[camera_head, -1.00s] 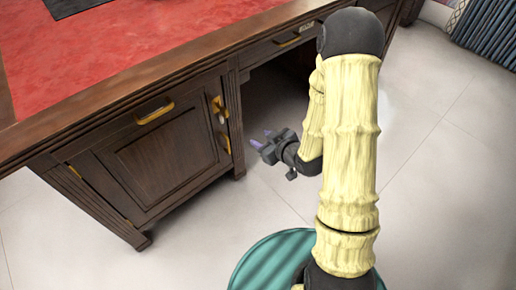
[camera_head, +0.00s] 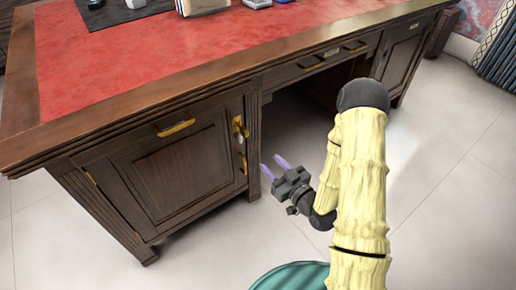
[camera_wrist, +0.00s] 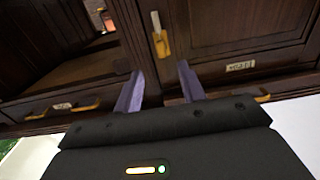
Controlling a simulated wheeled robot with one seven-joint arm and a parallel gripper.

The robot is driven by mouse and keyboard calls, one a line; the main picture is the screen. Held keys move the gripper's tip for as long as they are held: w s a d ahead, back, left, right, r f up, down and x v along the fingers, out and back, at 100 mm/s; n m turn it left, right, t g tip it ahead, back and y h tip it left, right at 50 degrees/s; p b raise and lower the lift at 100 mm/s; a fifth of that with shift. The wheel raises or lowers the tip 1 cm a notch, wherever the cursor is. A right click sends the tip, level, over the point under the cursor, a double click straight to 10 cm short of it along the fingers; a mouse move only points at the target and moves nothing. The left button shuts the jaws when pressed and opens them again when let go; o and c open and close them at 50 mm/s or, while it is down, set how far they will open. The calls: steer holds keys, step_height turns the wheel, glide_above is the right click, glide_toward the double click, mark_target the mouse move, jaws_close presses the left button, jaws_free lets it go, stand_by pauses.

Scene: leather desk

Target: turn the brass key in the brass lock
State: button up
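The brass lock (camera_head: 238,125) is on the right edge of the desk's left cabinet door. A small pale piece shows just below it, perhaps the key; its shape is too small to make out. In the wrist view the brass fitting (camera_wrist: 161,44) lies ahead, between and beyond the fingertips, with a pale upright piece (camera_wrist: 156,20) on it. My gripper (camera_head: 273,167) is in front of the desk, lower and to the right of the lock. Its two purple fingers are apart, with nothing between them in the wrist view (camera_wrist: 160,76).
The cabinet door (camera_head: 180,168) is closed and has a brass pull (camera_head: 176,127) above it. Another brass fitting (camera_head: 243,165) sits low on the door's right edge. The desk's knee space opens behind my gripper. The tiled floor (camera_head: 455,190) at right is clear.

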mark_target(243, 135)
steer(key=b+x, duration=0.4)
steer(key=x, duration=1.2)
steer(key=shift+w+a, duration=0.2)
steer(key=shift+w, duration=0.05)
jaws_close()
